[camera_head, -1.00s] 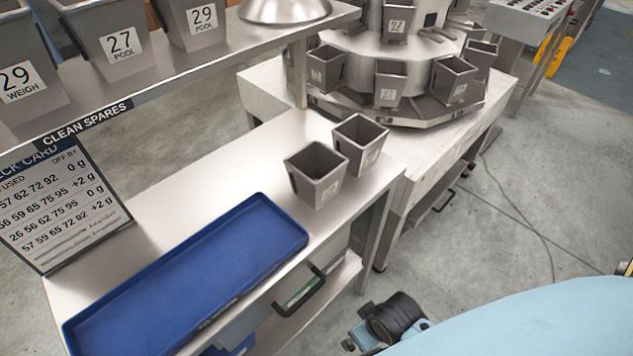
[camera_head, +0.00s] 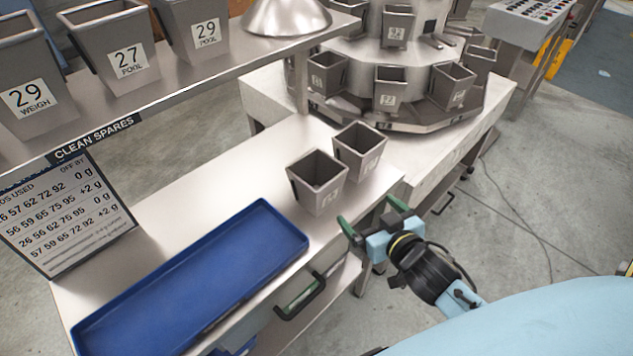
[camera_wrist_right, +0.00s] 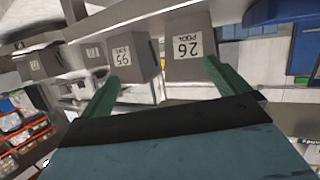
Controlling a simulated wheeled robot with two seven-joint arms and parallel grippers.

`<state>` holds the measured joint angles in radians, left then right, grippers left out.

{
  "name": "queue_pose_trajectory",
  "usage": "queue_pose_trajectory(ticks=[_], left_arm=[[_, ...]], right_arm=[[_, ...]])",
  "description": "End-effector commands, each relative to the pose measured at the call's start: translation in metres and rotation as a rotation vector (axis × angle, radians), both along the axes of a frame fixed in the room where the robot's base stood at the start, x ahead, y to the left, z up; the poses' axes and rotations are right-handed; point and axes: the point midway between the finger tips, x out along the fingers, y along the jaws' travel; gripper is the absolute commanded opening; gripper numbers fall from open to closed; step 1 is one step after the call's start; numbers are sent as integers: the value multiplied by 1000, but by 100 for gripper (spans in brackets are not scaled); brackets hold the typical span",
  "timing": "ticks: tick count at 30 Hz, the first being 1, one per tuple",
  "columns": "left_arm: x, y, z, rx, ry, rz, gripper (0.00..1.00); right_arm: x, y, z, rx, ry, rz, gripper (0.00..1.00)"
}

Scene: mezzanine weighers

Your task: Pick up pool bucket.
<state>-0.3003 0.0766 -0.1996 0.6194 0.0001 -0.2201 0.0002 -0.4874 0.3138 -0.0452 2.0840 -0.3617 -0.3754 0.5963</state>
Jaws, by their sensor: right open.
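Two grey tapered buckets stand upright side by side near the right end of the steel bench. The nearer left one (camera_head: 317,184) has a label that reads 26 POOL, upside down, in the right wrist view (camera_wrist_right: 191,70). My right gripper (camera_head: 369,212) is open and empty at the bench's front edge, just right of and in front of the buckets. Its green fingers (camera_wrist_right: 163,85) point toward them without visible contact. My left gripper is not in view.
A blue tray (camera_head: 190,285) lies left of the buckets. A card (camera_head: 65,215) stands at left.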

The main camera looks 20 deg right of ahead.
Motion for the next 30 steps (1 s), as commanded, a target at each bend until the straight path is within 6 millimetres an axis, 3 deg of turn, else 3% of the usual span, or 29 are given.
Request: queue_pose_trajectory(ticks=[6,14,24,30], left_arm=[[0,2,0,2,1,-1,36],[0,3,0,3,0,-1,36],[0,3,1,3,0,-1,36],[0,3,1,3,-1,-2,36]], right_arm=[[15,5,15,54,-223,212,100],[16,15,19,98,-298,352,100],[67,34,21,101,-303,360,100],[86,40,19,101,-299,358,100]])
